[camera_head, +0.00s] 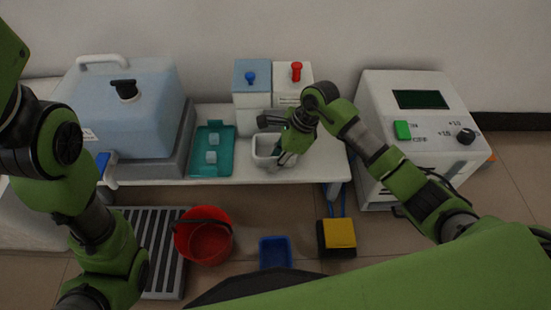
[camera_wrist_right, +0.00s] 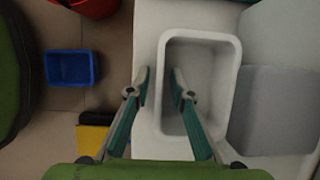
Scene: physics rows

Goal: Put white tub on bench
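The white tub (camera_head: 263,161) is over the front part of the white bench (camera_head: 225,113); whether it rests fully on the top is hard to tell. It also shows in the right wrist view as an open, empty rectangular tub (camera_wrist_right: 200,65). My right gripper (camera_head: 283,158) is at the tub, partly hiding it. In the right wrist view its two fingers (camera_wrist_right: 160,84) are apart, one outside and one inside the tub's left wall, with gaps visible on both sides of the wall. My left arm hangs at the left; its gripper is out of view.
A teal tray (camera_head: 226,169) with small pale blocks lies left of the tub. Blue-lidded (camera_head: 252,95) and white (camera_head: 293,82) containers stand behind. A large blue-topped machine (camera_head: 150,95) is left, a grey instrument (camera_head: 420,140) right. A red bucket (camera_head: 204,244) and blue bin (camera_head: 275,253) are on the floor.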

